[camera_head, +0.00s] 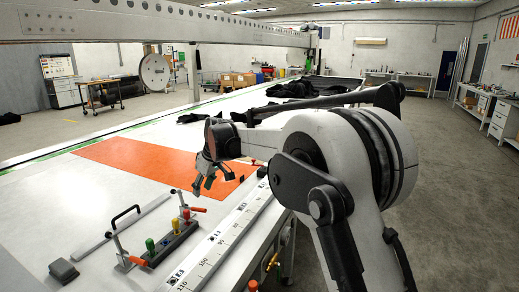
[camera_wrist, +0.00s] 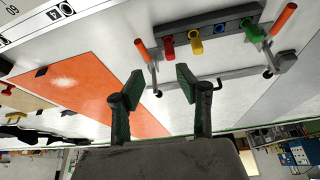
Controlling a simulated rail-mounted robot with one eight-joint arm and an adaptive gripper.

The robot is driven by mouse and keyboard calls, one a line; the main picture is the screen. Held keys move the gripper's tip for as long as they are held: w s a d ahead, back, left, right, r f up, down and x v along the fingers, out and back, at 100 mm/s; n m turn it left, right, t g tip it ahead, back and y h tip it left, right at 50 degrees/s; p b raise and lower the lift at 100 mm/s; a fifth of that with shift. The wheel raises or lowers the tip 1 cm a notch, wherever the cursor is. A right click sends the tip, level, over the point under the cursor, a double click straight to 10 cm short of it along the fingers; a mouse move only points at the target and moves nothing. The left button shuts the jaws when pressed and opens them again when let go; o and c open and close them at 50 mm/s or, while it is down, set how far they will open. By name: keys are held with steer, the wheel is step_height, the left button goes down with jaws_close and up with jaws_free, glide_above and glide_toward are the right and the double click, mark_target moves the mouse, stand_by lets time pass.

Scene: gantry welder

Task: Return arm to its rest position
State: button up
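My gripper (camera_head: 203,187) hangs from the bent arm above the near edge of the orange sheet (camera_head: 140,163) in the head view. Its fingers point down, apart and empty. No object is held.
A dark holder (camera_head: 174,243) with red, yellow and green pieces sits on the table between red-handled clamps (camera_head: 124,262). A straightedge with a black handle (camera_head: 124,215), a grey block (camera_head: 63,270) and a ruler strip (camera_head: 222,240) lie nearby. Black cloth (camera_head: 290,89) lies farther back.

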steer(key=s+d+r+m+t+h, duration=0.1)
steer(key=s+d+r+m, duration=0.1)
steer(key=s+d+r, duration=0.5)
steer(key=s+d+m+t, duration=0.15)
steer(key=s+d, duration=0.35)
steer(key=d, duration=0.6)
steer(key=s+d+r+m+h, duration=0.1)
steer(key=s+d+r+m, duration=0.25)
steer(key=s+d, duration=0.35)
steer(key=s+d+f+m+t+h+b, duration=0.1)
steer(key=s+d+f+m, duration=0.1)
steer(key=s+d+f, duration=0.3)
steer(key=s+d+f+m+t+h+b, duration=0.1)
steer(key=s+d+f+m, duration=0.2)
steer(key=s+d, duration=0.9)
steer(key=s+f, duration=0.2)
steer(key=s, duration=0.4)
steer(key=shift+s, duration=0.3)
steer(key=shift+d, duration=0.1)
